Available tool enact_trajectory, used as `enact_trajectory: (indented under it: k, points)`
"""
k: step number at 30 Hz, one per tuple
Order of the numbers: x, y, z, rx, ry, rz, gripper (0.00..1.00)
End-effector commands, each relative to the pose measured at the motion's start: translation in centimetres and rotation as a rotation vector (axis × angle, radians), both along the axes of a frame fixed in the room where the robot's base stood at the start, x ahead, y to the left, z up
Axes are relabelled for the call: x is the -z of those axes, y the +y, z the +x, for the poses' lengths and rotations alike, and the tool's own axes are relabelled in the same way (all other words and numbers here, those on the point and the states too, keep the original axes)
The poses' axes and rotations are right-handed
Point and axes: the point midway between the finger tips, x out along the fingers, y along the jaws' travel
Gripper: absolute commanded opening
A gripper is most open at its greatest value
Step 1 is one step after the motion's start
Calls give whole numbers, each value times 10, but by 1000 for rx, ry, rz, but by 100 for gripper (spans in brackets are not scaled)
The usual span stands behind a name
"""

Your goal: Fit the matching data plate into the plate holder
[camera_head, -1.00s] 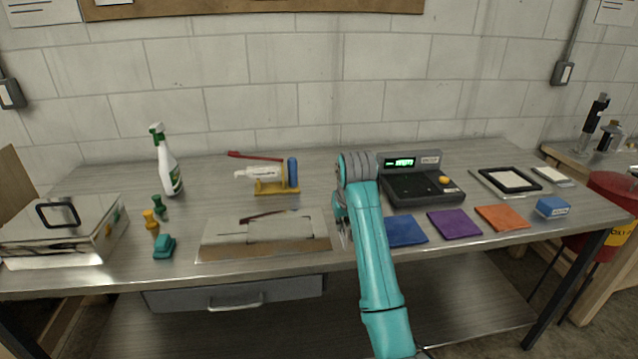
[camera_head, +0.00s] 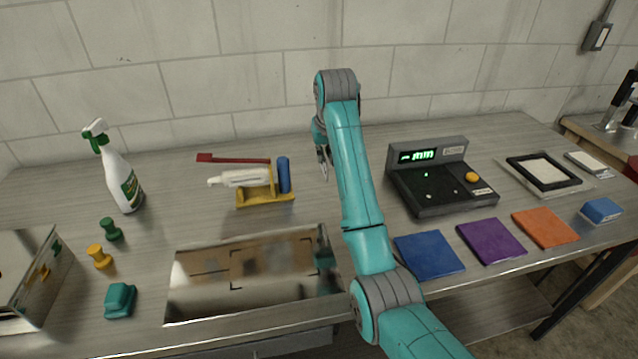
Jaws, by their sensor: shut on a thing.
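My gripper (camera_head: 323,162) is in the middle of the view, above the back part of the bench, between the yellow stand and the grey device. Its fingers are small and partly hidden by my arm. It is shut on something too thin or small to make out. A black frame with a pale inside (camera_head: 548,170) lies on a light board at the right; I cannot tell if it is the plate holder. Blue (camera_head: 429,254), purple (camera_head: 491,241) and orange (camera_head: 545,228) flat squares lie in a row along the front right. No plate markings are readable.
A grey device with a green display (camera_head: 440,185) stands right of my arm. A shiny sheet with corner marks (camera_head: 205,297) lies at front centre. A yellow stand (camera_head: 262,198) holds a tube. A spray bottle (camera_head: 122,180), green and yellow knobs and a steel box (camera_head: 28,285) are left.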

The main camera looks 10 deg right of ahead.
Motion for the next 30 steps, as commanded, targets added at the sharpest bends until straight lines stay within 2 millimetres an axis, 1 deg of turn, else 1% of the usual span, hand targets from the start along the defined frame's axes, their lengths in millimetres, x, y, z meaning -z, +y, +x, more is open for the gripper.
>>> enact_trajectory:
  k: [5, 9, 16, 21, 24, 30]
  points:
    - [26, 0, -1, 0, 4, 0, 0]
    - [50, 0, -1, 0, 3, 0, 0]
    - [70, 0, 0, 0, 2, 0, 0]
    - [93, 0, 0, 0, 2, 0, 0]
    - [98, 0, 0, 0, 1, 0, 0]
    - [97, 0, 0, 0, 1, 0, 0]
